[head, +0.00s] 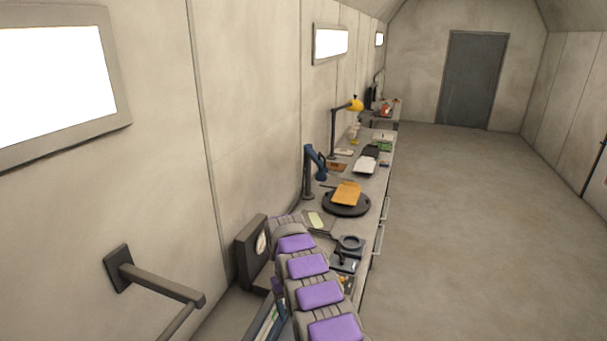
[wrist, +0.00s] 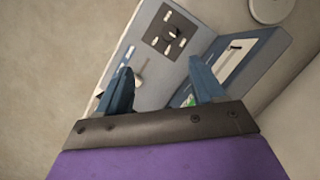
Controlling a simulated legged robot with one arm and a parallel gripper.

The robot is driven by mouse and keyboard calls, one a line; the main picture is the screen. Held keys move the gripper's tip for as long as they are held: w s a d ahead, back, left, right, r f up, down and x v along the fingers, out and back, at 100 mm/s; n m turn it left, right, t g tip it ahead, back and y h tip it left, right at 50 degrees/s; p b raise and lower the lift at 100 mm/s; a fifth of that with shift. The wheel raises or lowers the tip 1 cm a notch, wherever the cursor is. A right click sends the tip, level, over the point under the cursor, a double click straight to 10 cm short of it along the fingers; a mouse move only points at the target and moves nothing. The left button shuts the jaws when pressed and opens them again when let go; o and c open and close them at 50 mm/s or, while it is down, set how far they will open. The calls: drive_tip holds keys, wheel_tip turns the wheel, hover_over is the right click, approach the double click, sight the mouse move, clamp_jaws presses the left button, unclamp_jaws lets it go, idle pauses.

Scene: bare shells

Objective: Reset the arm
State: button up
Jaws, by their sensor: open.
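In the wrist view, my gripper (wrist: 162,88) shows its two blue fingers spread apart, with nothing held between them. Beyond the fingers is a blue-grey surface with a dark plate (wrist: 172,33) carrying several small pieces. To its right is a blue-framed part (wrist: 236,66) with a pale strip inside. In the head view, my arm with purple pads reaches forward from the bottom over the near end of the workbench (head: 362,243). My fingers cannot be made out there.
The workbench runs along the left wall, with a black round stand (head: 346,205) bearing an orange piece (head: 347,192), a blue lamp (head: 316,163) and a yellow lamp (head: 354,104). A wall bracket (head: 155,283) juts out at lower left. The floor (head: 480,220) to the right is clear.

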drive_tip(key=s+d+r+m+b, duration=0.1)
drive_tip(key=s+d+r+b, duration=0.25)
drive_tip(key=s, duration=0.25)
drive_tip(key=s+d+r+m+t+y+b, duration=0.1)
drive_tip(key=s+d+r+b, duration=0.3)
drive_tip(key=s, duration=0.3)
drive_tip(key=s+d+r+m+b, duration=0.1)
drive_tip(key=s+d+r+b, duration=0.1)
drive_tip(key=s+d+b, duration=0.3)
drive_tip(key=s+d+f+b, duration=0.1)
drive_tip(key=s+f+b, duration=0.1)
drive_tip(key=s, duration=0.7)
drive_tip(key=s+d+f+m+b, duration=0.1)
drive_tip(key=s+d+f+b, duration=0.1)
drive_tip(key=s, duration=0.8)
drive_tip(key=s+d+f+t+b, duration=0.1)
drive_tip(key=s+f+b, duration=0.3)
drive_tip(key=s, duration=0.5)
wheel_tip(320, 180, down, 2)
drive_tip(key=shift+s+d+m+y, duration=0.2)
drive_tip(key=shift+d+m+y, duration=0.1)
drive_tip(key=shift+d+y, duration=0.15)
